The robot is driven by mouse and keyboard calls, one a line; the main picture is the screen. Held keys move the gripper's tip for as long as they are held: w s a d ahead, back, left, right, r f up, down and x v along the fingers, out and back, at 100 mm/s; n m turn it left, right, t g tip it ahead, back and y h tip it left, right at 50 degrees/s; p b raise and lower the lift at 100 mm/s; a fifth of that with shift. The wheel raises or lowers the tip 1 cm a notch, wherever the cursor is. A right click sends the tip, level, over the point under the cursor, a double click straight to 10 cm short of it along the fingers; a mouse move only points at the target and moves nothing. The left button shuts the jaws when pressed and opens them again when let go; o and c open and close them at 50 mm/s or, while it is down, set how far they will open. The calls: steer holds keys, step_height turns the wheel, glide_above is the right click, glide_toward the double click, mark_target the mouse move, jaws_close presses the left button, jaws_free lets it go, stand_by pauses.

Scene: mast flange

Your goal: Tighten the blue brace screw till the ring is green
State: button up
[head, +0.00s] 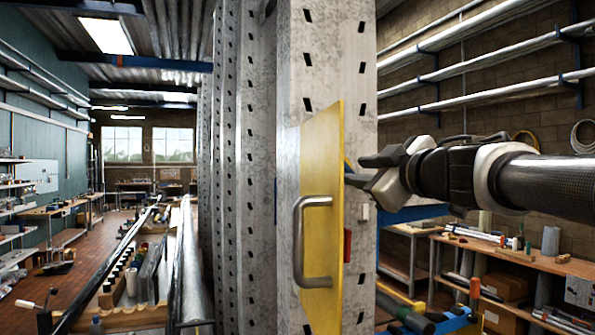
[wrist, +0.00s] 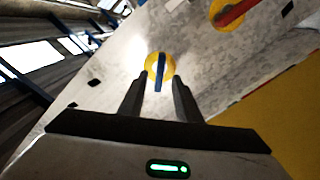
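The blue brace screw (wrist: 158,78) shows in the wrist view as a narrow blue bar across a round yellow ring (wrist: 168,64) on a grey metal face. The ring looks yellow, not green. My gripper (wrist: 160,80) is open, with one dark finger on each side of the blue bar and gaps between. I cannot tell how deep the fingertips reach. In the head view my gripper (head: 360,172) comes from the right to the mast (head: 325,60), its tips beside the yellow panel's edge. Only a sliver of blue shows there; the panel hides most of the screw.
A yellow panel (head: 322,170) with a grey handle (head: 300,240) stands out from the mast. A second yellow ring with a red bar (wrist: 235,12) sits at the top of the wrist view. A workbench (head: 540,258) stands at the right. A green light (wrist: 168,168) glows on my wrist.

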mark_target(350, 171)
steer(key=b+x, duration=0.1)
steer(key=x, duration=0.4)
steer(key=shift+w+f, duration=0.1)
steer(key=shift+w, duration=0.2)
steer(key=shift+c, duration=0.7)
jaws_close()
steer(key=shift+r+m+p, duration=0.25)
steer(key=shift+m+p, duration=0.25)
steer(key=shift+p, duration=0.15)
steer(key=shift+f+m, duration=0.15)
steer(key=shift+m, duration=0.25)
steer(key=m, duration=0.3)
steer(key=shift+a+f+m, duration=0.1)
steer(key=shift+m, duration=0.2)
steer(key=shift+o, duration=0.7)
jaws_free()
